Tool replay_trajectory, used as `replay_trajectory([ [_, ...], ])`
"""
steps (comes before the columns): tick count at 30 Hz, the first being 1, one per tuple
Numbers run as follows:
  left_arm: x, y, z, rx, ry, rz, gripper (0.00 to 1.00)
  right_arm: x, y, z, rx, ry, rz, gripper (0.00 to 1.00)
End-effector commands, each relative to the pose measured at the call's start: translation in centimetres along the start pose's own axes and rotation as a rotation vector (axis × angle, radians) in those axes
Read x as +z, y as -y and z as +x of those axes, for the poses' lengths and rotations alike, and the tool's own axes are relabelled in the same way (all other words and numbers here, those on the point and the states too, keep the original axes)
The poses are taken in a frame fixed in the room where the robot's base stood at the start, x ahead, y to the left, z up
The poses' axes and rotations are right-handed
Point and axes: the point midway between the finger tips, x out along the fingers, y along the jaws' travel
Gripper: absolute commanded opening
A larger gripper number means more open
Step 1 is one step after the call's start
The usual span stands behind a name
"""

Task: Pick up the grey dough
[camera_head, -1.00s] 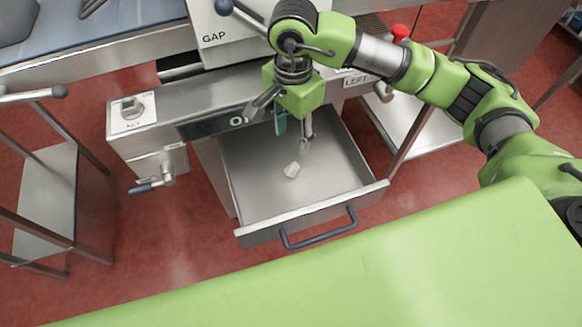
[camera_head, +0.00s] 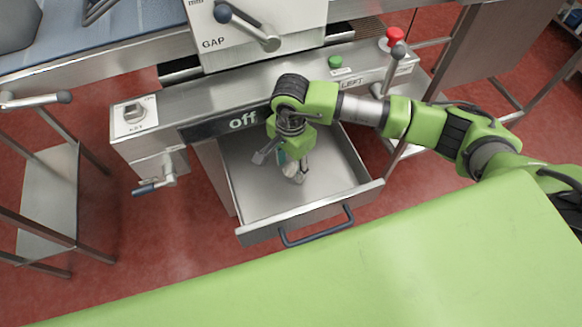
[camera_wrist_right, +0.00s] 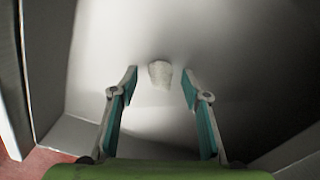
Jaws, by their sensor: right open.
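The grey dough (camera_wrist_right: 160,74) is a small pale lump on the floor of the open metal drawer (camera_head: 262,207). In the head view the dough (camera_head: 291,169) is mostly hidden by my right gripper (camera_head: 281,172), which is inside the drawer just above it. In the right wrist view my right gripper (camera_wrist_right: 158,80) is open, with a finger on each side of the dough and gaps to both. The dough lies around the level of the fingertips. My left gripper does not show.
The drawer walls surround my right gripper; its front has a dark blue handle (camera_head: 318,228). A metal trolley (camera_head: 48,195) stands at the left.

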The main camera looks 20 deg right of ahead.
Motion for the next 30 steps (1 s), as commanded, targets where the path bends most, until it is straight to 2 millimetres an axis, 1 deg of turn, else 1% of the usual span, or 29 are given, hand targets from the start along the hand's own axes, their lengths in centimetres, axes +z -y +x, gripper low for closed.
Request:
replay_trajectory([
  [5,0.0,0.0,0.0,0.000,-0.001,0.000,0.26,0.0,0.0,0.0,0.000,0.000,0.000,0.43],
  [8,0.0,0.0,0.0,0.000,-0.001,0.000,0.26,0.0,0.0,0.0,0.000,0.000,0.000,0.20],
  [9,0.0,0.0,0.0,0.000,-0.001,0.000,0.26,0.0,0.0,0.0,0.000,0.000,0.000,0.09],
  [19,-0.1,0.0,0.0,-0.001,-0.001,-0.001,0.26,0.0,0.0,-0.1,0.000,0.000,0.000,0.08],
  [23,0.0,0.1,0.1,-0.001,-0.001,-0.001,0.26,0.0,0.1,-0.4,-0.002,0.000,0.000,0.08],
  [26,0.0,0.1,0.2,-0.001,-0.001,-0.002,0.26,-0.1,0.1,-1.2,-0.003,0.000,-0.001,0.08],
  [30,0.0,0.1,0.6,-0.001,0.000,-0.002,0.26,-0.1,0.1,-3.3,-0.005,-0.002,-0.001,0.08],
])
